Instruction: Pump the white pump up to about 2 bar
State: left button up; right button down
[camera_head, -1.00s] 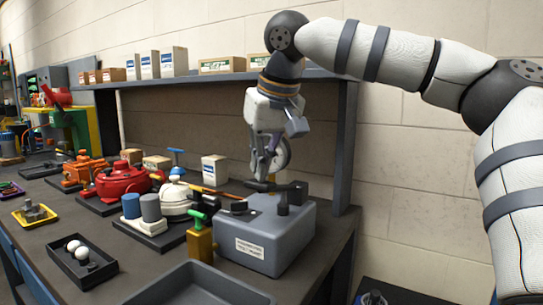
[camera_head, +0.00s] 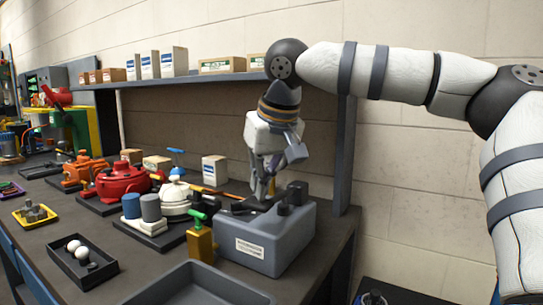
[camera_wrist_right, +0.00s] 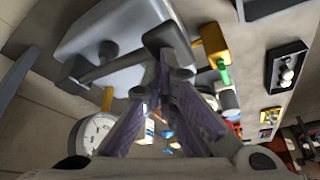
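The pump is a pale grey box (camera_head: 265,240) with a white label at the bench's right end; it looks near white in the right wrist view (camera_wrist_right: 105,30). A dark lever (camera_wrist_right: 115,65) with a crossbar end lies low across its top. My right gripper (camera_head: 262,196) points down onto this lever. In the wrist view its fingers (camera_wrist_right: 166,68) are close together at the crossbar and look shut on it. A round white gauge (camera_wrist_right: 95,132) shows at lower left there; its reading is too small to tell. The gripper hides it in the head view. My left gripper is not in view.
A brass block with a green handle (camera_head: 200,240) stands just left of the pump. An empty grey tray (camera_head: 195,285) lies in front. A white round-bodied device (camera_head: 175,198) and a red one (camera_head: 122,182) stand further left. A shelf post (camera_head: 345,150) rises behind right.

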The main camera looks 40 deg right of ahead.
jog(key=shift+f, duration=0.55)
jog(key=shift+r, duration=2.35)
jog(key=shift+f, duration=0.1)
dwell(0.3)
dwell(1.1)
notch_tip(320, 180, up, 5)
jog(key=shift+r, duration=0.1)
dwell(0.5)
